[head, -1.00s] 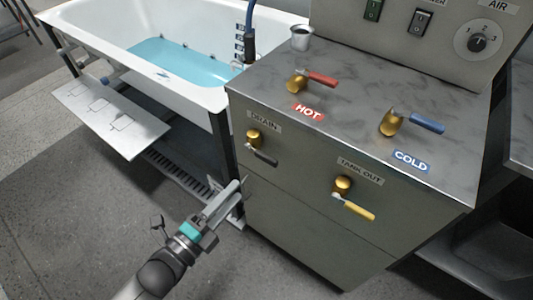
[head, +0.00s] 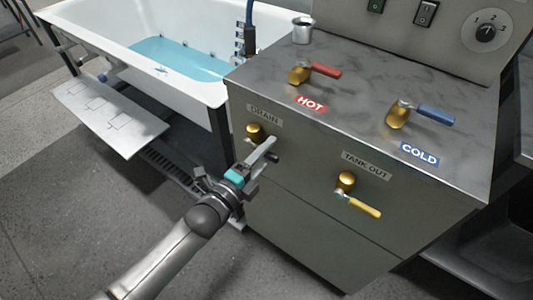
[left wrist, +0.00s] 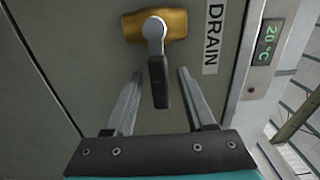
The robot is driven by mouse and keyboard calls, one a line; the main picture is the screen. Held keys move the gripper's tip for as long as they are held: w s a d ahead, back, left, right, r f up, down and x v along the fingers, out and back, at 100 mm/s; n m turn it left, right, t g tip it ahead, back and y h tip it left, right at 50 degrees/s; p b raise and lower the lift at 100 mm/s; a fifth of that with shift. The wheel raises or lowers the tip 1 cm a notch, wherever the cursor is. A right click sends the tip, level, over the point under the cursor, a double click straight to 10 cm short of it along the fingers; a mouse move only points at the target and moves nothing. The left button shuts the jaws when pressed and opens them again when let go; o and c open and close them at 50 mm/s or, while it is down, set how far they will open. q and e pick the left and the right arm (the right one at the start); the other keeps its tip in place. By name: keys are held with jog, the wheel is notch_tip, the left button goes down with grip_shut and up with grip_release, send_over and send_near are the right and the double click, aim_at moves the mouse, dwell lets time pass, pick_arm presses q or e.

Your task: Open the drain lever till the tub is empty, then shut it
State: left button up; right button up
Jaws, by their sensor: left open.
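The drain lever (left wrist: 159,82) has a dark handle on a brass valve (left wrist: 170,25) beside the DRAIN label (left wrist: 213,35). In the head view its brass valve (head: 254,132) shows on the cabinet front, with most of the handle hidden behind my gripper. My left gripper (head: 269,147) is open at the lever. In the left wrist view the handle lies between the two fingers (left wrist: 158,80), with a gap on each side. The white tub (head: 205,88) holds blue water (head: 180,60). My right gripper is not in view.
The grey cabinet (head: 300,215) also carries a yellow tank-out lever (head: 361,207), a red hot lever (head: 322,69) and a blue cold lever (head: 436,112). A metal cup (head: 302,30) stands on top. A white step panel (head: 108,115) juts out beside the tub.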

pick_arm(q)
grip_shut()
dwell(0.5)
dwell(1.0)
